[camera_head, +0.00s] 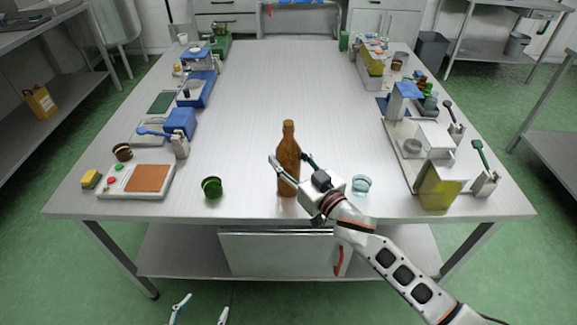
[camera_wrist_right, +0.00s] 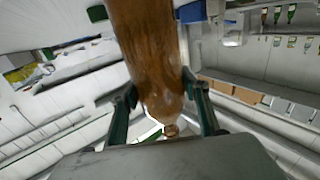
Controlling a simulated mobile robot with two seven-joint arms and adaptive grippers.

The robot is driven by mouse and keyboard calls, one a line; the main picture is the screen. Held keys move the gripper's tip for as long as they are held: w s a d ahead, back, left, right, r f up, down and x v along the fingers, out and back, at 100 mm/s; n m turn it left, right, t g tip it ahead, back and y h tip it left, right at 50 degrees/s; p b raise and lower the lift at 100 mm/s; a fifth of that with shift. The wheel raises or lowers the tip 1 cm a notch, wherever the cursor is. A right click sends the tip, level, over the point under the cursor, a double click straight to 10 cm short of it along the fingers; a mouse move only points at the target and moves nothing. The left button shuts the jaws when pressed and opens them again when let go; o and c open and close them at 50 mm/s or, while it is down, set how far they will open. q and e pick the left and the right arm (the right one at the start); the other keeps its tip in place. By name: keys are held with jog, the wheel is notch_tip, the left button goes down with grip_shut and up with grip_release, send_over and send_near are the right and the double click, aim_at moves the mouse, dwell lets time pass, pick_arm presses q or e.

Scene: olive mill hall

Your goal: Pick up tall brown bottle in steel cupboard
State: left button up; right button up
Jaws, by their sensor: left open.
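A tall brown bottle (camera_head: 288,145) stands upright on the steel table near its front edge. My right gripper (camera_head: 290,158) has its fingers on either side of the bottle's body. In the right wrist view the bottle (camera_wrist_right: 150,50) fills the space between the green fingers of my right gripper (camera_wrist_right: 160,95). Whether they press on it is not clear. My left gripper (camera_head: 206,305) is open and empty, low in front of the table. A steel cupboard (camera_head: 280,250) is under the table top, partly hidden by my right arm.
A green cup (camera_head: 212,187) stands left of the bottle and a clear glass (camera_head: 361,185) close to its right. The middle of the table (camera_head: 285,85) is clear.

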aim_at(292, 137)
jog(key=shift+r, duration=0.2)
grip_shut()
jog(key=shift+r, duration=0.15)
jog(key=shift+r+p, duration=1.05)
jog(key=shift+r, duration=2.6)
jog(key=shift+r+p, duration=1.1)
jog(key=shift+r, duration=5.1)
